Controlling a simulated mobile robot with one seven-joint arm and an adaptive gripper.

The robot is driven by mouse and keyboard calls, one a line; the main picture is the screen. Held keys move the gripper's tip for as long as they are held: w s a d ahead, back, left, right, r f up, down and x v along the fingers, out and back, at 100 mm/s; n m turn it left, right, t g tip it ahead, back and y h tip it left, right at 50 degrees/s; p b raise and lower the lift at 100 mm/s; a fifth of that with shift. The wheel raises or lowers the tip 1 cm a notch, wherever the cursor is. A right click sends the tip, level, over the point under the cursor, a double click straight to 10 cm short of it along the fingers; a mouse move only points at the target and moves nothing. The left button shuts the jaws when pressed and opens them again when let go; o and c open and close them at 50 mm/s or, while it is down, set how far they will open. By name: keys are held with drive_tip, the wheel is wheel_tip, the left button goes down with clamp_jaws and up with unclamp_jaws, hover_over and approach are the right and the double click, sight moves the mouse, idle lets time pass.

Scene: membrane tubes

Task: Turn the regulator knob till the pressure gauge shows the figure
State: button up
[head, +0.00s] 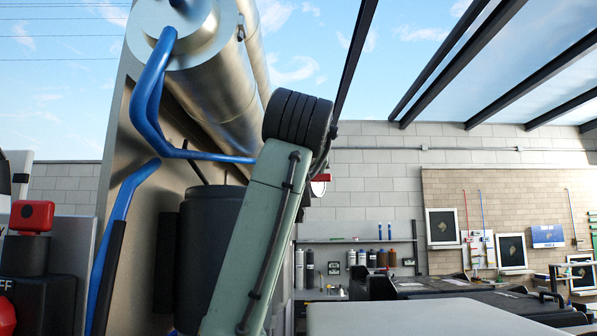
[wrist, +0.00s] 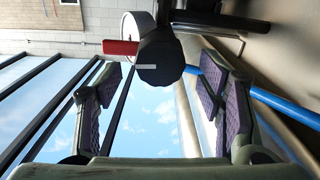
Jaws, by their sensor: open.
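In the wrist view, the black many-sided regulator knob (wrist: 160,62) with a pale mark on its face is ahead of my gripper (wrist: 157,100), roughly centred between the fingers. My gripper is open and empty, its purple-padded fingers spread apart to left and right. I cannot tell whether the knob's edge is within the finger depth; no contact shows. Behind the knob is the white round pressure gauge (wrist: 135,27), partly covered; its figure cannot be read. A red tab (wrist: 120,47) sticks out beside it. In the head view my arm hides the knob and gripper.
Blue pipes (wrist: 285,108) run close to the right finger in the wrist view. In the head view, steel tubes (head: 222,85) and a blue pipe (head: 150,90) stand beside my arm. A shelf with bottles (head: 360,258) is farther back.

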drive_tip(key=s, duration=1)
drive_tip(key=shift+f, duration=0.1)
